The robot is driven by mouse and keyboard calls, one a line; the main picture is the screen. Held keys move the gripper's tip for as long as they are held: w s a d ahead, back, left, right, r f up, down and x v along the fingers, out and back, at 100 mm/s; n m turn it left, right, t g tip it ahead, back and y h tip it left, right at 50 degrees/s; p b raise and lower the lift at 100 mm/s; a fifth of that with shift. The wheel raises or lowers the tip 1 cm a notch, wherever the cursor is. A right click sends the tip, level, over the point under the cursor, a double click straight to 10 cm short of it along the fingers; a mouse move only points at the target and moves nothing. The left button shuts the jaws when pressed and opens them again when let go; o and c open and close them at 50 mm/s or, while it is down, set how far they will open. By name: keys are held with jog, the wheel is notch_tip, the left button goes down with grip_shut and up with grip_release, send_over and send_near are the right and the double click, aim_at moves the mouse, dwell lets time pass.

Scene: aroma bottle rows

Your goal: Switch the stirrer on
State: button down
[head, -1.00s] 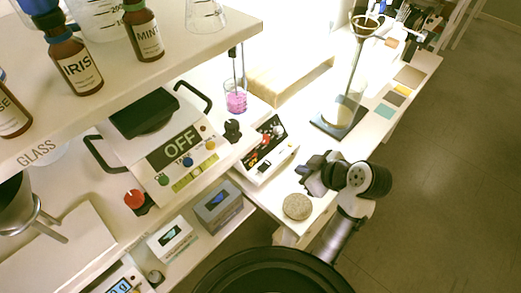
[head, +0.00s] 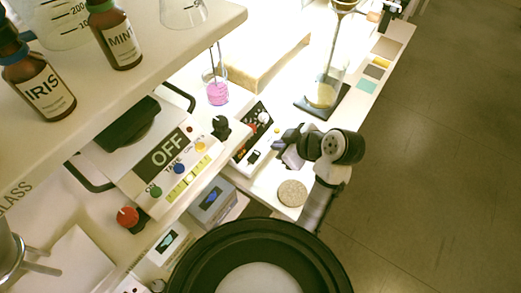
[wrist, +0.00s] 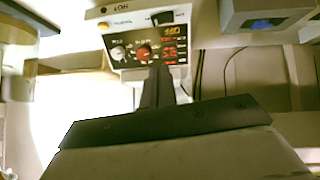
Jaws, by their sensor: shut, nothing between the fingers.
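The stirrer's white-edged black control panel (head: 253,133) is in the middle of the head view, beside a beaker of pink liquid (head: 217,93) with a rod in it. In the wrist view the panel (wrist: 148,38) shows a grey knob, a red knob (wrist: 143,53), a dark rocker switch (wrist: 162,18) and an orange display that seems to read OFF. My gripper (head: 284,140) is just right of the panel; its shut, empty fingers (wrist: 160,72) point at the panel's lower edge below the red knob. I cannot tell whether they touch it.
A round cork-like disc (head: 292,193) lies below my gripper. A glass column on a dark base (head: 322,100) stands behind. The floor at right is clear.

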jog(key=shift+w+a+f, duration=0.1)
jog(key=b, duration=0.5)
send_over(254, 151)
jog(key=s+d, duration=0.2)
jog(key=s, duration=0.1)
jog(key=f, duration=0.6)
jog(key=shift+w+a+f, duration=0.2)
jog(key=shift+w+f, duration=0.05)
jog(key=shift+f, duration=0.1)
notch_tip(254, 151, down, 2)
jog(key=shift+w+d+f, duration=0.1)
jog(key=shift+d+f, duration=0.05)
jog(key=shift+f, duration=0.1)
jog(key=shift+w+d+f+p, duration=0.15)
jog(key=shift+f+p, duration=0.15)
jog(key=shift+f, duration=0.45)
